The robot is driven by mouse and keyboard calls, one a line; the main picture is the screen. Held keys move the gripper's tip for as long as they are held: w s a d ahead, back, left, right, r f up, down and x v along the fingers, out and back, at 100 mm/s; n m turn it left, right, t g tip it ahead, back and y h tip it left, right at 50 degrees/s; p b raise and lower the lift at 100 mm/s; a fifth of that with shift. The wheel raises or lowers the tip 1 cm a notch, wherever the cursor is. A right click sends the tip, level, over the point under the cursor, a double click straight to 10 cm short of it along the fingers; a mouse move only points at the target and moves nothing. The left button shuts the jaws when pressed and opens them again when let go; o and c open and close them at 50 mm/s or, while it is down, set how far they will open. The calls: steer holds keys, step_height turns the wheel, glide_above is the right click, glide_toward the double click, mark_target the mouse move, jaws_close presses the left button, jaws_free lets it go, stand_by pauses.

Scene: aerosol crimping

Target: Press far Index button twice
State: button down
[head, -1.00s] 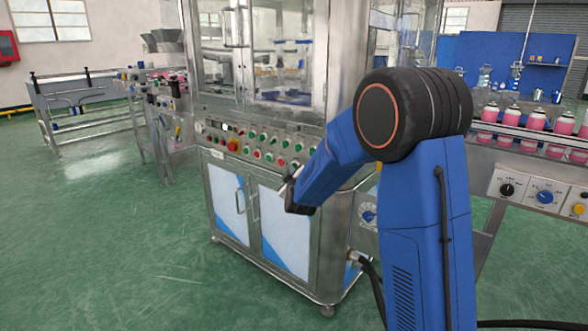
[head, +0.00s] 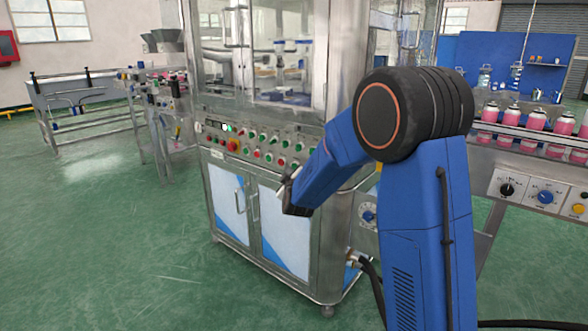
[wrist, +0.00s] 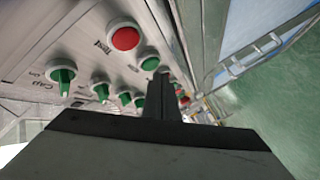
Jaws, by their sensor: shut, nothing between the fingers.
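The machine's control panel (head: 212,146) carries rows of red and green buttons and knobs. In the wrist view a red round button (wrist: 125,38) and a green round button (wrist: 149,64) lie on the panel, with a small label beside the red one that I cannot read surely. My gripper (wrist: 162,82) is shut and empty, its tips close to the panel just below the green button; contact cannot be told. In the head view my gripper (head: 287,178) is at the panel's lower right edge, partly hidden by my arm. I cannot tell which button is the far Index.
Green knobs (wrist: 62,75) line the panel near my gripper. The steel cabinet doors (head: 228,208) stand below the panel. A conveyor with pink bottles (head: 510,117) is at the right. Green floor is open at the left.

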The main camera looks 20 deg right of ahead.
steer(key=shift+s+a, duration=0.15)
steer(key=shift+a, duration=0.05)
steer(key=shift+s+a, duration=0.7)
steer(key=shift+a, duration=0.25)
steer(key=shift+s+a, duration=0.7)
steer(key=shift+a, duration=0.25)
steer(key=s+d+r+m+g+y, duration=0.1)
steer(key=s+r+g+y, duration=0.15)
steer(key=s, duration=0.85)
steer(key=s+r+m+g+y, duration=0.1)
steer(key=s+m+g, duration=0.15)
steer(key=s, duration=0.75)
steer(key=s+d+f+m+g, duration=0.1)
steer(key=s+d+f+g, duration=0.1)
steer(key=s, duration=0.9)
steer(key=s+d+f+m+g, duration=0.2)
steer(key=s, duration=0.9)
steer(key=s+d+f+m+g+h, duration=0.1)
steer(key=s+d+f+g, duration=0.1)
steer(key=s, duration=0.9)
steer(key=shift+s+d+m+g, duration=0.2)
steer(key=shift+d+m+g, duration=0.2)
steer(key=shift+g, duration=0.2)
